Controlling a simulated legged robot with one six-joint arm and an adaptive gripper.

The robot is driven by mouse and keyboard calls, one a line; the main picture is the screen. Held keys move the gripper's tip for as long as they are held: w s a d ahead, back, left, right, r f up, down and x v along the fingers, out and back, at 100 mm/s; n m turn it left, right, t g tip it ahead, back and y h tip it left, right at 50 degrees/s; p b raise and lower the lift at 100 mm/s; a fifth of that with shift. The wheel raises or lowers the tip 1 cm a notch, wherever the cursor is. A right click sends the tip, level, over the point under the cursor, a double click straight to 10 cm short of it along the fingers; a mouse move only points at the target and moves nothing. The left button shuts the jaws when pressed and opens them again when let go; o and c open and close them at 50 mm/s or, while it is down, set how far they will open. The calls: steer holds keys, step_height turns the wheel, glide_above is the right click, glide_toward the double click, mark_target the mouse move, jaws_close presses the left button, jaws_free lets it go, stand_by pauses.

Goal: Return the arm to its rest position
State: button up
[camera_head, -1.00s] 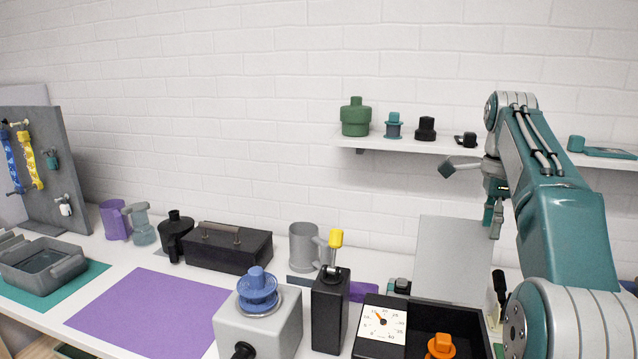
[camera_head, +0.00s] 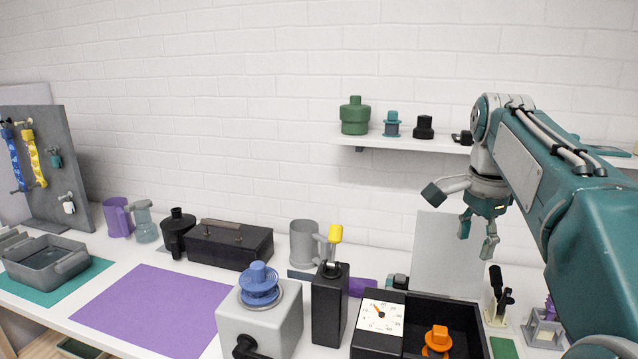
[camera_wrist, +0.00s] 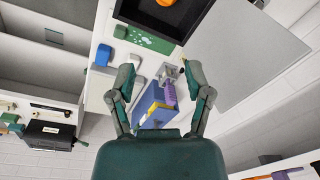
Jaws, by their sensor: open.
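My gripper (camera_head: 477,237) hangs in the air above the right part of the bench, in front of the white brick wall and below the shelf. Its two fingers are spread and nothing is between them. In the wrist view the gripper (camera_wrist: 162,88) also shows with its fingers apart, with bench items beyond them. My arm reaches in from the right edge of the head view and hides part of the shelf and bench there.
A grey upright panel (camera_head: 445,255) stands close to the gripper. The shelf (camera_head: 400,143) holds several parts. Below are a black tray (camera_head: 465,318) with an orange knob (camera_head: 437,340), a dial timer (camera_head: 380,316) and a black post (camera_head: 330,308). A purple mat (camera_head: 150,308) lies clear at left.

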steer(key=s+a+f+n+t, duration=0.2)
steer(key=s+a+f+n, duration=0.2)
steer(key=s+f+n, duration=0.3)
steer(key=s+a+f+n+t, duration=0.2)
steer(key=s+a+f+n, duration=0.3)
steer(key=s, duration=0.8)
step_height(320, 180, down, 4)
steer(key=n, duration=0.3)
steer(key=shift+s+a+f+t, duration=0.2)
steer(key=shift+s+a+t, duration=0.1)
steer(key=shift+s, duration=0.05)
